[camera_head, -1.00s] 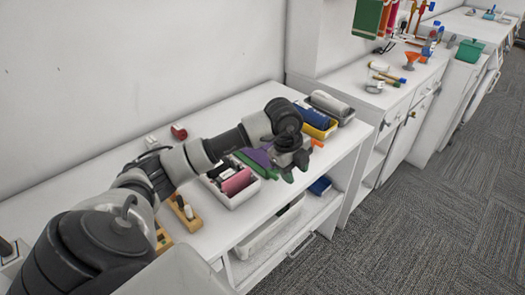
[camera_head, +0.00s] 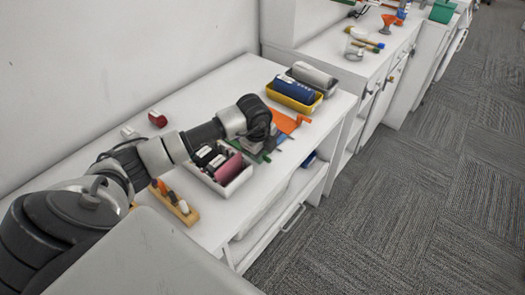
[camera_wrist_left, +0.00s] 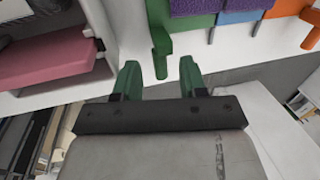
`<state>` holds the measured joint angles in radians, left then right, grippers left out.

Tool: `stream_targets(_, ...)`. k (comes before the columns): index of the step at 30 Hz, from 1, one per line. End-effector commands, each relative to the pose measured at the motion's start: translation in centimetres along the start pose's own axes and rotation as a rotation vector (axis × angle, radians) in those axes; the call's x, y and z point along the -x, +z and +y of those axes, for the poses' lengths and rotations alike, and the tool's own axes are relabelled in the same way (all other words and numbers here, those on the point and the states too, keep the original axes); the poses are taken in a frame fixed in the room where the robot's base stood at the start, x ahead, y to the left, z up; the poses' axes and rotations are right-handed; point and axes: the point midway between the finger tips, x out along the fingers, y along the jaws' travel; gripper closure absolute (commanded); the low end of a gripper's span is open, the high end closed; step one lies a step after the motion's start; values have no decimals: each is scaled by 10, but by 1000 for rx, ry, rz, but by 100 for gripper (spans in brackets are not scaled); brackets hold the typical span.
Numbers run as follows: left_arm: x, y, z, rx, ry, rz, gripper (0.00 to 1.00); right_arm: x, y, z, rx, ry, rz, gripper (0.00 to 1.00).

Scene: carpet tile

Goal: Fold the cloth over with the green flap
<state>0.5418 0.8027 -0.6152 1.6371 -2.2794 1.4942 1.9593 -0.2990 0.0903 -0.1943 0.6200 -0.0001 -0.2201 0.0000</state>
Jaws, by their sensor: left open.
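The cloth lies flat on the white bench top. Its orange part (camera_head: 284,122) shows beyond my left gripper in the head view, the rest mostly hidden by the arm. In the left wrist view, green, purple (camera_wrist_left: 192,7), blue and orange bands show at the top. A green flap (camera_wrist_left: 161,45) sticks out from its near edge, and an orange flap (camera_wrist_left: 312,38) is at right. My left gripper (camera_head: 258,152) is low at the cloth's near edge. It is open, its green fingertips (camera_wrist_left: 160,68) on either side of the flap's end. I cannot tell whether they touch it. My right gripper is out of view.
A white bin (camera_head: 232,188) with a pink roll and dark items stands left of the gripper. A yellow tray (camera_head: 292,99) with a blue roll is behind the cloth. A wooden block with pegs (camera_head: 176,204) is nearer. The bench's front edge is close.

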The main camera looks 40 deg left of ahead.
Motion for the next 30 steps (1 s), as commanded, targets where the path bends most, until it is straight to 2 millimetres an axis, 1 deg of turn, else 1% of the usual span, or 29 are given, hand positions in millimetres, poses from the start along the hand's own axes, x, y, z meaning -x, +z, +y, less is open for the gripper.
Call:
stream_targets(3,-10,0,0,0,1,0,58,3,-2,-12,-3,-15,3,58)
stream_targets(6,-14,0,0,-2,1,0,58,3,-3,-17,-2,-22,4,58)
stream_targets(13,-15,0,0,-2,0,0,58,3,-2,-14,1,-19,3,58)
stream_targets(14,-15,0,0,-2,0,0,59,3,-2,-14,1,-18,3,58)
stream_targets(21,-15,0,1,-1,2,0,96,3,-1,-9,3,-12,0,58)
stream_targets(22,-15,0,1,-1,2,0,100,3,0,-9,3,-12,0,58)
stream_targets(30,-15,1,3,-1,13,-1,100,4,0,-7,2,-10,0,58)
